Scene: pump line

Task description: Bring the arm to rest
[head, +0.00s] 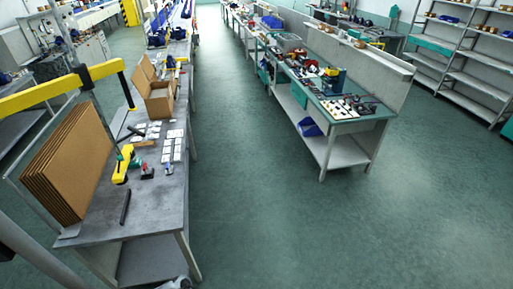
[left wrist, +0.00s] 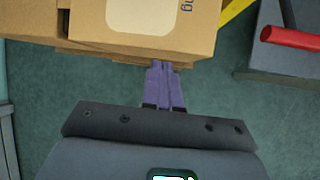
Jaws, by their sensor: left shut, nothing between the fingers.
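My left gripper (left wrist: 160,66) shows in the left wrist view, with its two purple fingers shut together and nothing between them. Its fingertips are at the lower edge of a brown cardboard box (left wrist: 200,45) in the picture; I cannot tell whether they touch it. I cannot make out either gripper in the head view. A pale rounded part, possibly mine, shows at the bottom edge there. My right gripper is not in view.
In the head view, a grey workbench (head: 105,222) holds folded cardboard (head: 68,165), an open carton (head: 158,100) and a yellow-green tool (head: 123,165). A green-topped bench (head: 340,122) stands across the aisle. The green floor (head: 260,210) between is clear. A red bar (left wrist: 290,38) shows in the wrist view.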

